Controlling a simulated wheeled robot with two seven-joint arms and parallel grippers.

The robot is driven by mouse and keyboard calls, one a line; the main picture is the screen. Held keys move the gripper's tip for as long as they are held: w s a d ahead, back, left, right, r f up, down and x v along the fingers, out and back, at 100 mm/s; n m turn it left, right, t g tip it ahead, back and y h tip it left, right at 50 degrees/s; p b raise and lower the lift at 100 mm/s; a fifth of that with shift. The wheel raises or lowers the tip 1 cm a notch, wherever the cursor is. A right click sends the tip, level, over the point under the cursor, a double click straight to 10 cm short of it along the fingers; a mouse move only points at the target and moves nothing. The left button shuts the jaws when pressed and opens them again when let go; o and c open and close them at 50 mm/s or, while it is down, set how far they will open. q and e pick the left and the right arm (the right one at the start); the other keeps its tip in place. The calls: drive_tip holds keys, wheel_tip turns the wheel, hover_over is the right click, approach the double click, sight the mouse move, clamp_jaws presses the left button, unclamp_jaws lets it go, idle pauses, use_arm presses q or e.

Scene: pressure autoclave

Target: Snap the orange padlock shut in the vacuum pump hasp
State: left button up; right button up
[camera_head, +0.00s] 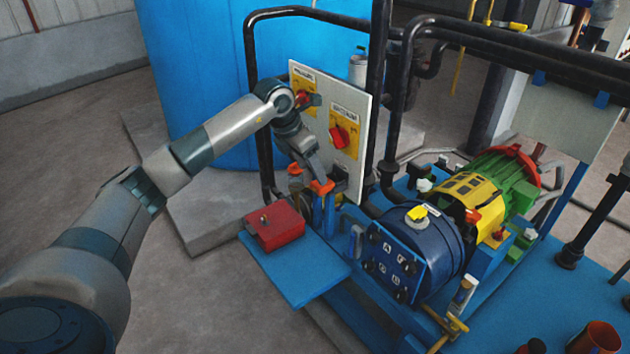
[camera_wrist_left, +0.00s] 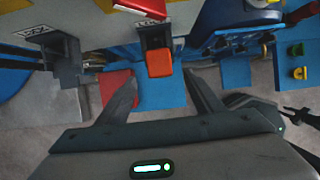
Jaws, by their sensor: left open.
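The orange padlock (camera_wrist_left: 159,63) shows in the left wrist view, below a dark hasp bracket (camera_wrist_left: 154,36) with a small label. Whether its shackle is open or shut cannot be seen. My left gripper (camera_wrist_left: 163,88) is open, one finger on each side of the padlock in the picture, with nothing seen held. A second dark hasp (camera_wrist_left: 66,60) hangs to the left. In the head view my left gripper (camera_head: 318,168) is at the panel's lower edge, partly hidden by the arm, near orange pieces (camera_head: 322,187). I cannot tell which hasp is the vacuum pump's.
The upright panel (camera_head: 350,103) carries two red rotary switches on yellow plates. A red box (camera_head: 274,226) sits on a blue shelf (camera_head: 298,280) below. A dark blue drum (camera_head: 415,240) and black pipes (camera_head: 390,80) crowd the right. The floor at left is clear.

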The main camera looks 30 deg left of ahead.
use_arm(q)
drive_tip(key=b+v, duration=0.2)
drive_tip(key=v, duration=0.9)
use_arm(e)
drive_tip(key=w+a+f+t, duration=0.1)
drive_tip(key=w+a, duration=0.1)
drive_tip(key=w, duration=0.4)
drive_tip(key=shift+w+a+f+t+y, duration=0.2)
drive_tip(key=shift+t+y, duration=0.1)
drive_tip(key=shift+t, duration=0.1)
